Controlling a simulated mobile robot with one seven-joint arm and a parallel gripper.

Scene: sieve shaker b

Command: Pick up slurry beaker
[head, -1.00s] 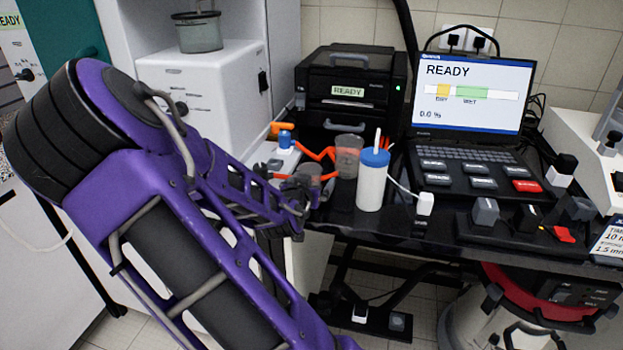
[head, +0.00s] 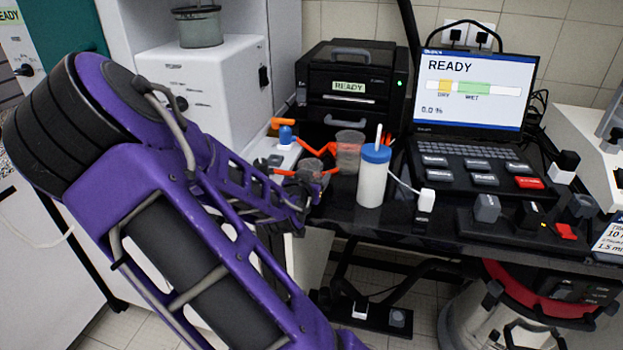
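Two clear beakers stand close together on the black bench, left of the blue-capped bottle. The larger beaker (head: 349,152) holds greyish-brown contents; the smaller one (head: 312,168) is just left of it and partly hidden by my arm. I cannot tell for certain which is the slurry beaker. My gripper (head: 328,162) is at the end of my purple arm, beside these beakers. Its orange fingers look spread apart, with their tips at the left side of the larger beaker. Whether they touch it cannot be made out.
A white bottle with a blue cap (head: 374,178) stands close right of the larger beaker. A laptop (head: 470,95) reading READY and a black printer (head: 350,85) are behind. A small white device with a blue knob (head: 285,136) is at left.

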